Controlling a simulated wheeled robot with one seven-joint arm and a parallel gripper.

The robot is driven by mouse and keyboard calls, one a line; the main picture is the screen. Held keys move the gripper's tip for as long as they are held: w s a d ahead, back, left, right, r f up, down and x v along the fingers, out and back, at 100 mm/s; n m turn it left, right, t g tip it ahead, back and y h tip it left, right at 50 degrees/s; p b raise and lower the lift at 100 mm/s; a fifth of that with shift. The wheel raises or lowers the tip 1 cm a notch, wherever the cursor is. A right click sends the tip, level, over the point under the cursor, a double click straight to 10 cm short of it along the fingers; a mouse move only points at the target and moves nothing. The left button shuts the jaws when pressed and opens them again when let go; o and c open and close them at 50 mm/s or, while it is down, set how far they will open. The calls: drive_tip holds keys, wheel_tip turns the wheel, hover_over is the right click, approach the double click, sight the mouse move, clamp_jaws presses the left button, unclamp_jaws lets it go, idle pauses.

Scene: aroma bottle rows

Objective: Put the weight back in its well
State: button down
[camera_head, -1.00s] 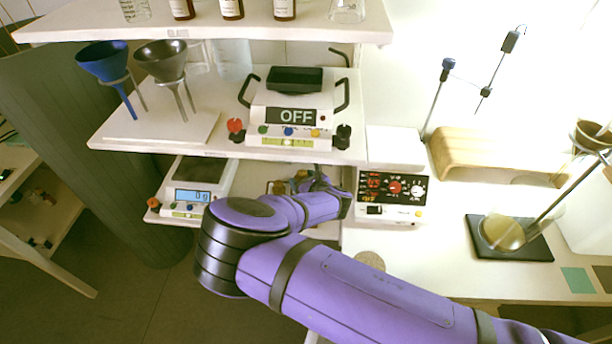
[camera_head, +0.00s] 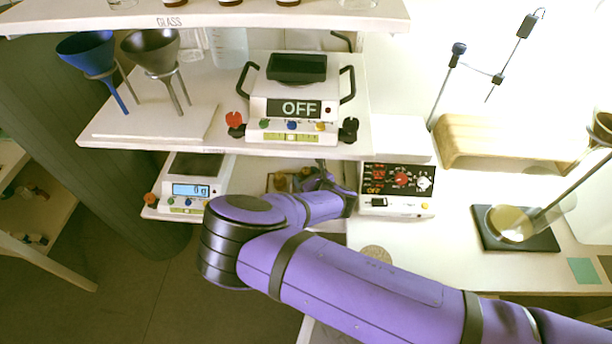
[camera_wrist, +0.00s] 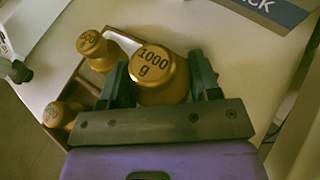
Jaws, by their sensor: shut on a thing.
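My gripper (camera_wrist: 160,92) is shut on a brass weight (camera_wrist: 157,72) marked 1000 g, with one dark finger on each side of it in the wrist view. A wooden weight box (camera_wrist: 86,84) lies below and to the left of the held weight. A brass weight marked 500 (camera_wrist: 97,50) and another, smaller-looking brass weight (camera_wrist: 60,114) stand in the box. The held weight and my gripper cover part of the box, and the well under them is hidden.
A balance (camera_head: 191,189) reading 0 g stands left of the box. A device with a red display (camera_head: 396,188) stands close on the right.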

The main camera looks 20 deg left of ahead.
drive_tip(key=shift+f, duration=0.15)
drive_tip(key=shift+d+f, duration=0.1)
drive_tip(key=shift+f, duration=0.25)
drive_tip(key=shift+c, duration=1.7)
unclamp_jaws()
drive_tip(key=shift+s+d+f, duration=0.1)
drive_tip(key=shift+s+f, duration=0.1)
drive_tip(key=shift+r, duration=0.35)
drive_tip(key=shift+d+r, duration=0.15)
drive_tip(key=shift+r, duration=0.2)
drive_tip(key=v, duration=1.1)
drive_tip(key=shift+r, duration=0.35)
drive_tip(key=shift+s, duration=0.1)
